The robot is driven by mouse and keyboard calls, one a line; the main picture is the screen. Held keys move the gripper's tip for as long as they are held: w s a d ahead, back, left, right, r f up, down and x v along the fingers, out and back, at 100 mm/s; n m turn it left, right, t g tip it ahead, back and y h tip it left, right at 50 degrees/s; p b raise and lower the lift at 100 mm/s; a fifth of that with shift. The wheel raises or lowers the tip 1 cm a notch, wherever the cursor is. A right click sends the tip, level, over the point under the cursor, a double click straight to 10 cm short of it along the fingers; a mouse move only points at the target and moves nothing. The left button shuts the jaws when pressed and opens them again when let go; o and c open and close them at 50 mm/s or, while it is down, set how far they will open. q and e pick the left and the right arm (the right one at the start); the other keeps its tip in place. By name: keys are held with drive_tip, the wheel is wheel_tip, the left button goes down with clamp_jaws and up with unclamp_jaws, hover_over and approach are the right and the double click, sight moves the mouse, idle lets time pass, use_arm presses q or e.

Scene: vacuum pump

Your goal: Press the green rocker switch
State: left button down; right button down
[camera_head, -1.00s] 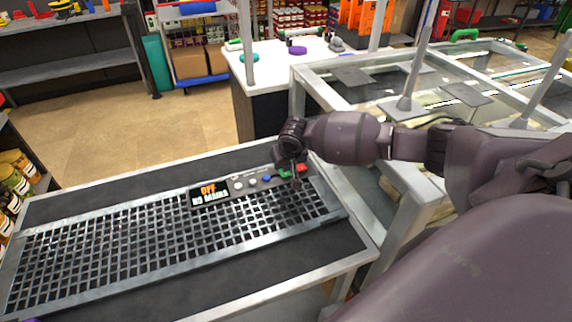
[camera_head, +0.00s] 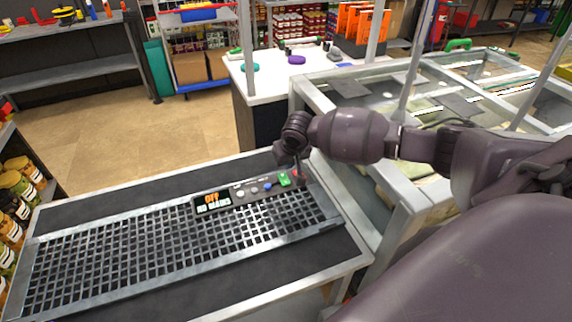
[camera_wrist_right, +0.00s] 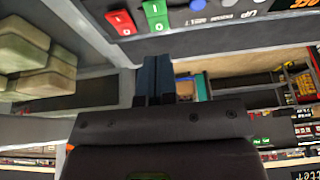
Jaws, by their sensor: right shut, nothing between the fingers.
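The green rocker switch (camera_head: 284,180) is at the right part of a dark control panel (camera_head: 226,197) on the bench. It also shows at the top of the wrist view (camera_wrist_right: 155,15), with a red rocker switch (camera_wrist_right: 121,22) beside it. My right gripper (camera_head: 299,177) is just right of the green switch, over the red switch's end of the panel, which it partly hides. In the wrist view its fingers (camera_wrist_right: 153,80) are shut together with nothing between them, apart from the green switch. My left gripper is out of view.
The panel's display (camera_head: 212,202) reads OFF, NO MAINS. White, grey and blue buttons (camera_head: 267,188) lie left of the green switch. A metal grate (camera_head: 170,245) covers the bench in front. A metal-framed glass case (camera_head: 400,190) stands close on the right.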

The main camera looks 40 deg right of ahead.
drive_tip(key=v, duration=0.6)
drive_tip(key=shift+s, duration=0.35)
drive_tip(key=shift+a, duration=0.1)
